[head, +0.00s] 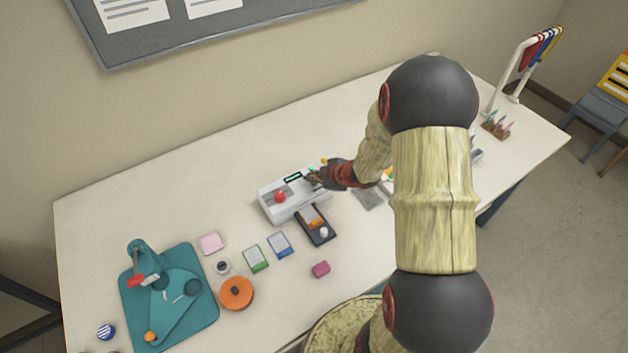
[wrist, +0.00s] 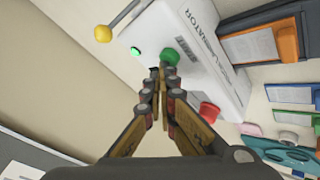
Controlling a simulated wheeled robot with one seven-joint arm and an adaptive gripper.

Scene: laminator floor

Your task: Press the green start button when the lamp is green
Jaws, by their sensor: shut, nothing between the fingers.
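The white laminator (head: 290,205) sits on the table and fills the upper middle of the wrist view (wrist: 205,60). Its green start button (wrist: 169,56) is a round knob on the top face. A small lamp (wrist: 135,51) beside it glows green. A red button (head: 280,196) stands at the other end of the top; it also shows in the wrist view (wrist: 209,110). My gripper (wrist: 160,72) is shut and empty, its fingertips right by the green button. Whether they touch it I cannot tell. In the head view my gripper (head: 312,178) partly covers that end of the laminator.
A yellow ball on a rod (wrist: 102,33) stands out beyond the lamp end. A dark tray with an orange card (head: 314,224) lies in front of the laminator. A teal board (head: 190,300), an orange disc (head: 236,293) and small cards lie left. The table behind the laminator is clear.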

